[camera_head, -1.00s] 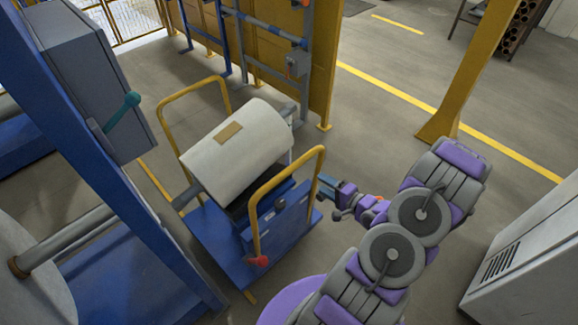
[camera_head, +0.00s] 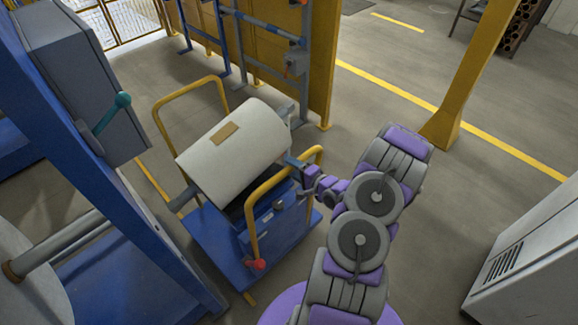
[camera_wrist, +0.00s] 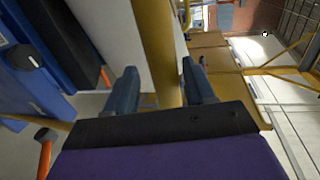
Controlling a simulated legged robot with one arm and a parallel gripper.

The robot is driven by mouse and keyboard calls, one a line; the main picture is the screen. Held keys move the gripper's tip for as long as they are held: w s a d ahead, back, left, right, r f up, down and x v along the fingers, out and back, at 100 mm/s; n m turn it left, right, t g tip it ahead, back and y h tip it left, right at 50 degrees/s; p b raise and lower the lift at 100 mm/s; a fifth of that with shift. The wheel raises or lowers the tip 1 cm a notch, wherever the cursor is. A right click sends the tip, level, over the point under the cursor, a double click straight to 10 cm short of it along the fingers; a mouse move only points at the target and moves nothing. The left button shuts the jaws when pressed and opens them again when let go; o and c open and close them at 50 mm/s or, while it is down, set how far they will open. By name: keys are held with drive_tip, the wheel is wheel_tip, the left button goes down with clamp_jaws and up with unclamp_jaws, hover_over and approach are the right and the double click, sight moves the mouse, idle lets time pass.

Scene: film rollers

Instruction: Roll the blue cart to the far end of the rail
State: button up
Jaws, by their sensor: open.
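The blue cart (camera_head: 207,243) stands on the floor left of my arm, with yellow tube handles (camera_head: 253,228) at both ends. It carries a white film roll (camera_head: 230,155). My gripper (camera_head: 298,167) is open at the top of the near handle. In the wrist view the yellow handle tube (camera_wrist: 160,45) passes between the two blue fingers of my gripper (camera_wrist: 160,88). A gap shows on at least the left side of the tube. A thin yellow strip (camera_head: 148,175) runs along the floor under the cart; I cannot tell if it is the rail.
A blue machine frame with a grey box (camera_head: 85,75) stands close on the left. Yellow panels (camera_head: 275,45) stand behind the cart. A yellow post (camera_head: 462,85) and white cabinet (camera_head: 525,255) are on the right. Floor between the post and cart is mostly clear.

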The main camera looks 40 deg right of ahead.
drive_tip(key=w+a, duration=0.2)
drive_tip(key=shift+w+a, duration=0.35)
drive_tip(key=shift+d+f, duration=0.2)
drive_tip(key=shift+d, duration=0.75)
drive_tip(key=shift+c, duration=0.2)
drive_tip(key=shift+d, duration=0.1)
drive_tip(key=shift+c, duration=0.9)
drive_tip(key=shift+a+r, duration=0.1)
drive_tip(key=shift+a, duration=0.65)
drive_tip(key=c, duration=0.6)
drive_tip(key=shift+d, duration=0.15)
clamp_jaws()
